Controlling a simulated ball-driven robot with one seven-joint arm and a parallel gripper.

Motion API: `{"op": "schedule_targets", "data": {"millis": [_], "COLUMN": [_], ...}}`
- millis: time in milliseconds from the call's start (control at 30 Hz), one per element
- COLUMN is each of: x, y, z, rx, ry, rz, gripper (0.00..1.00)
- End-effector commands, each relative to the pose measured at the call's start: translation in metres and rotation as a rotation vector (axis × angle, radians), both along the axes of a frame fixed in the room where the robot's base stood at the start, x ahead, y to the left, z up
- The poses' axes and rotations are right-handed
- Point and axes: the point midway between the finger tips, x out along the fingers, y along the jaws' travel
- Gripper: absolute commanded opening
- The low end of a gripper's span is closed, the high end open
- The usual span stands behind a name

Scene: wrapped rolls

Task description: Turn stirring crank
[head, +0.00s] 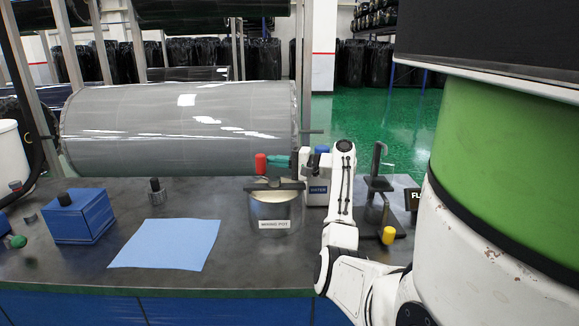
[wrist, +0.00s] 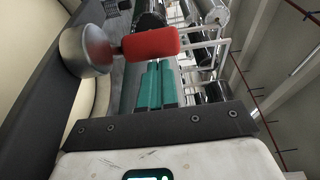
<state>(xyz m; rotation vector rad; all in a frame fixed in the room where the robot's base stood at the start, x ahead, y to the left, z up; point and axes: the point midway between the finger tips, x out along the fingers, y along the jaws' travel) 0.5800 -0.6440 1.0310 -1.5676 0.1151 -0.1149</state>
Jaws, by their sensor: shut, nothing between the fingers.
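The mixing pot (head: 275,212), a clear labelled vessel with pale contents, stands on the dark bench. The stirring crank's upright red handle (head: 261,163) rises above its rim. In the wrist view the red handle (wrist: 150,42) lies just past my fingertips, with a rounded metal end (wrist: 85,50) to its left. My gripper (head: 272,163) reaches in from the right above the pot, its teal fingers close beside the handle. In the wrist view the fingers (wrist: 156,70) are together and hold nothing. I cannot tell whether they touch the handle.
A white container labelled water (head: 316,189) stands right of the pot, close to my arm. A dark stand (head: 378,185) and yellow-ended part (head: 388,235) are farther right. A blue sheet (head: 168,244), blue box (head: 78,216) and small dark weight (head: 156,192) are left. A large wrapped roll (head: 180,125) lies behind.

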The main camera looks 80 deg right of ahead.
Motion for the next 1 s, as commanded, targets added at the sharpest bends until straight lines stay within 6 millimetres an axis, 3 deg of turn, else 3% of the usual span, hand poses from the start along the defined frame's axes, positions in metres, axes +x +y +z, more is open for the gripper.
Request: {"op": "schedule_targets", "data": {"millis": [267, 500, 833, 1000], "x": [0.000, -0.002, -0.034, -0.057], "y": [0.000, 0.002, 0.038, 0.063], "z": [0.003, 0.036, 0.091, 0.105], "rx": [-0.001, -0.004, -0.005, -0.003], "ry": [0.000, -0.001, 0.000, -0.001], "rz": [0.001, -0.001, -0.002, -0.003], "gripper": [0.00, 0.00, 0.00, 0.00]}}
